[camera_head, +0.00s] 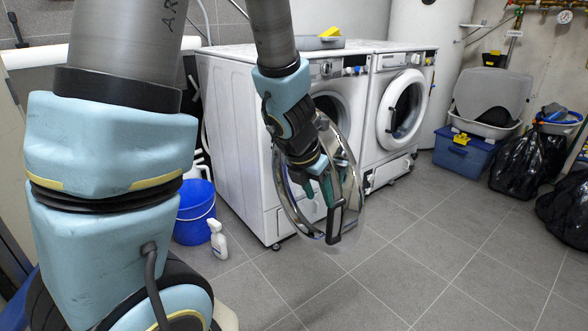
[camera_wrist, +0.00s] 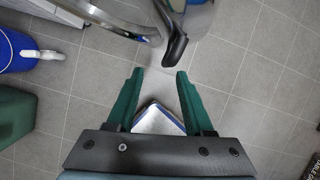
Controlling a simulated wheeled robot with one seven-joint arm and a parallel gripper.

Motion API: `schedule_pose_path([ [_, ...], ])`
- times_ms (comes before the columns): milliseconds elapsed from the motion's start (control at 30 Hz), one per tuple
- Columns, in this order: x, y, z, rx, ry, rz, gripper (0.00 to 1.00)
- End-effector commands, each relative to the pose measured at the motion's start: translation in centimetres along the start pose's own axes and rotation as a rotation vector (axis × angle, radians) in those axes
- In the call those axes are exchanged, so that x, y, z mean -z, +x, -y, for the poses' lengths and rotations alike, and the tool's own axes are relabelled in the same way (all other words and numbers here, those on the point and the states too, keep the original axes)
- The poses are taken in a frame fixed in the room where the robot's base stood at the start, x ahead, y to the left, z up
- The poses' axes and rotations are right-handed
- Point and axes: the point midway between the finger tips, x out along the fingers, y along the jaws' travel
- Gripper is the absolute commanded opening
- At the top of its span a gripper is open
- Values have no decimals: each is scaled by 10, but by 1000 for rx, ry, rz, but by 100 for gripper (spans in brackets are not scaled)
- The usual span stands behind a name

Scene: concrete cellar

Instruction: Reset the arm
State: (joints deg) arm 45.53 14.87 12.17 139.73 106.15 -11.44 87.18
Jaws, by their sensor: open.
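My gripper (camera_head: 335,213) hangs in front of the left washing machine (camera_head: 228,135), its fingers pointing down towards the floor. In the wrist view its two green fingers (camera_wrist: 160,75) stand apart with nothing gripped between them. The round glass door (camera_head: 357,190) of that machine is swung open, and my wrist overlaps it in the head view. In the wrist view the door's rim (camera_wrist: 110,22) and its black handle (camera_wrist: 174,45) lie just beyond the fingertips, apart from them. My upper arm runs down from the top of the head view.
A blue bucket (camera_head: 194,215) and white spray bottle (camera_head: 217,240) stand left of the machine. A second washer (camera_head: 385,130) has its door shut. Blue crate (camera_head: 463,155) and black bags (camera_head: 517,170) are at right. The tiled floor (camera_head: 430,250) in front is clear.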

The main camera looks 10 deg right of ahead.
Motion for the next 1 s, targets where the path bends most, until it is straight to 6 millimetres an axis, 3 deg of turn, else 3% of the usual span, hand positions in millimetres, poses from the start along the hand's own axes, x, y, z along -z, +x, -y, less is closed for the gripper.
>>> schedule_pose_path([
  [167,2,-19,-56,-116,-637,93,52],
  [267,16,-35,-92,-189,-1114,161,52],
  [400,51,-57,-132,-281,-1778,257,52],
  [533,91,-76,-149,-353,-2383,344,52],
  [700,131,-92,-148,-420,-3034,427,52],
  [733,136,-94,-146,418,3037,-424,52],
  [1000,162,-110,-123,302,2321,-290,52],
])
